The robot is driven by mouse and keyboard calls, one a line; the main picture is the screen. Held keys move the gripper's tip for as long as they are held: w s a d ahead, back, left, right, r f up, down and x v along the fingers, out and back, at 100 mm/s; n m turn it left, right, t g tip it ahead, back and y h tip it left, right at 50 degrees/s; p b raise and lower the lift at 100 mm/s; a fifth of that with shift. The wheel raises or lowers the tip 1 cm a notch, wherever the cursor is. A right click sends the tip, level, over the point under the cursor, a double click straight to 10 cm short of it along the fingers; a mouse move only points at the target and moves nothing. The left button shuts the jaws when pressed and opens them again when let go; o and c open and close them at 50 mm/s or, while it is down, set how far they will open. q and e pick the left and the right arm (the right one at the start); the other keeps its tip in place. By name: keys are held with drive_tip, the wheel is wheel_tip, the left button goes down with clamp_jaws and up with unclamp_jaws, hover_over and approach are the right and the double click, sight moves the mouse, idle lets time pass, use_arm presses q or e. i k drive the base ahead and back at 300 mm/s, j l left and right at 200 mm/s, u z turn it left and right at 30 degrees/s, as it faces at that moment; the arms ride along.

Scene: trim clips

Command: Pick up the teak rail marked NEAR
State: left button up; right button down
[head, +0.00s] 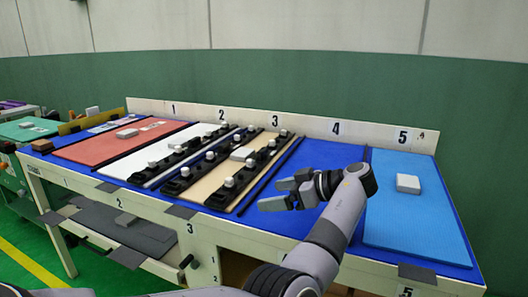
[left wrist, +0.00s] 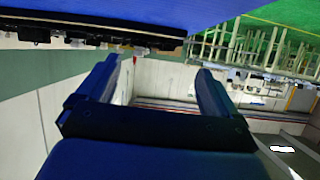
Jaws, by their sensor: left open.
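My left gripper (head: 280,196) is above the blue table top, between the sections numbered 3 and 4. In the left wrist view my left gripper (left wrist: 160,70) has its two fingers spread, with nothing between them. I cannot make out a teak rail marked NEAR in either view. Dark rails with pale round knobs lie across the panels to the left of the gripper; the closest one (head: 222,190) is on the tan panel (head: 215,172). No marking on them is readable. My right gripper is not in view.
The long table has a numbered back board (head: 300,122). A light blue mat (head: 410,225) with a grey block (head: 408,184) lies at the right. A red panel (head: 95,148) lies at the left. Bare blue table top (head: 318,158) shows under section 4. A grey shelf (head: 125,228) is below.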

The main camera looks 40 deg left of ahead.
sight(220, 199)
drive_tip(key=i+j, duration=0.75)
